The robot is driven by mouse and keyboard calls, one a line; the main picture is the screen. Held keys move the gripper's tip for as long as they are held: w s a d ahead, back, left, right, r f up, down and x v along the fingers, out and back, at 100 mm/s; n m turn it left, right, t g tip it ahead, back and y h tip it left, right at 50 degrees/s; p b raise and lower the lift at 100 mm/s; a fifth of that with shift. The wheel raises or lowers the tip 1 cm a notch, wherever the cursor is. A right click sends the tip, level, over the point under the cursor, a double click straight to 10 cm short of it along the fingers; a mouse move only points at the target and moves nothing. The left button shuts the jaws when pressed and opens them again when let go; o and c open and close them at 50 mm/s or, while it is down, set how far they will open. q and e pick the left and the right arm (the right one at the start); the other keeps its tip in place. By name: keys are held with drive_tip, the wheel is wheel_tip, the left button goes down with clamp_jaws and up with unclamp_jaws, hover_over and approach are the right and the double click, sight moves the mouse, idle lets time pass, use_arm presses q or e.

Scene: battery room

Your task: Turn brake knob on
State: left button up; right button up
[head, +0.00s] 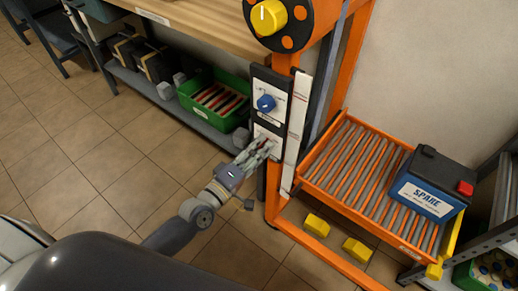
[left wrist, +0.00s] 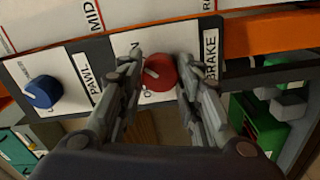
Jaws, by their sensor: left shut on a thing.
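The red brake knob (left wrist: 162,76) sits on a white plate with a BRAKE label in the left wrist view, and its pale pointer mark shows on its face. My left gripper (left wrist: 159,66) has a finger on each side of the knob and is shut on it. In the head view my left gripper (head: 264,148) reaches the lower plate of the post's control panel (head: 274,122), and its fingers mostly hide the knob there. My right gripper is not in view.
A blue knob (head: 266,103), by the PAWL label in the left wrist view (left wrist: 43,92), is close beside. A large yellow knob (head: 269,17) is above. A green crate (head: 213,97) stands left; an orange roller tray (head: 350,172) with a SPARE battery (head: 432,184) stands right.

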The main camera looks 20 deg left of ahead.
use_arm(q)
drive_tip(key=shift+f, duration=0.1)
drive_tip(key=o, duration=1)
drive_tip(key=shift+o, duration=0.2)
drive_tip(key=v, duration=1.2)
